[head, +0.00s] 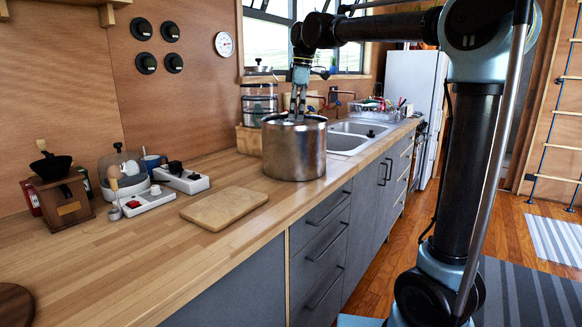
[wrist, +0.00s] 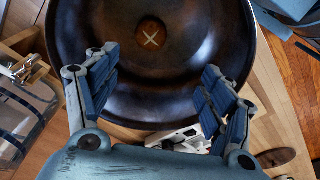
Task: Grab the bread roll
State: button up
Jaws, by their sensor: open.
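The bread roll (wrist: 152,34) is small, round and brown with a pale X scored on top. It lies inside a large metal pot (head: 294,155), near the top of the wrist view; the pot's wall hides it in the head view. The pot's dark inside (wrist: 75,25) fills much of the wrist view. My gripper (head: 298,106) points down at the pot's mouth, and its fingers (wrist: 160,85) are open and empty. In the wrist view the roll shows beyond the fingertips, apart from them.
The pot stands on the wooden counter (head: 150,270) beside the sink (head: 348,140). A cutting board (head: 224,208) lies in front of it, and a stacked steamer (head: 259,100) stands behind. A coffee grinder (head: 62,200) and power strips (head: 181,180) are at left.

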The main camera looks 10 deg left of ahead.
jog(key=f, duration=0.3)
jog(key=a+f, duration=0.1)
jog(key=f, duration=0.7)
jog(key=shift+s+a+f, duration=0.15)
jog(key=shift+a+f, duration=0.05)
jog(key=shift+s+a+f, duration=0.15)
jog(key=shift+s+f, duration=0.05)
jog(key=shift+f, duration=1.2)
jog(key=shift+s+a+f, duration=0.1)
jog(key=shift+s+f, duration=0.1)
jog(key=shift+f, duration=1.15)
jog(key=c, duration=0.9)
jog(key=shift+c, duration=0.4)
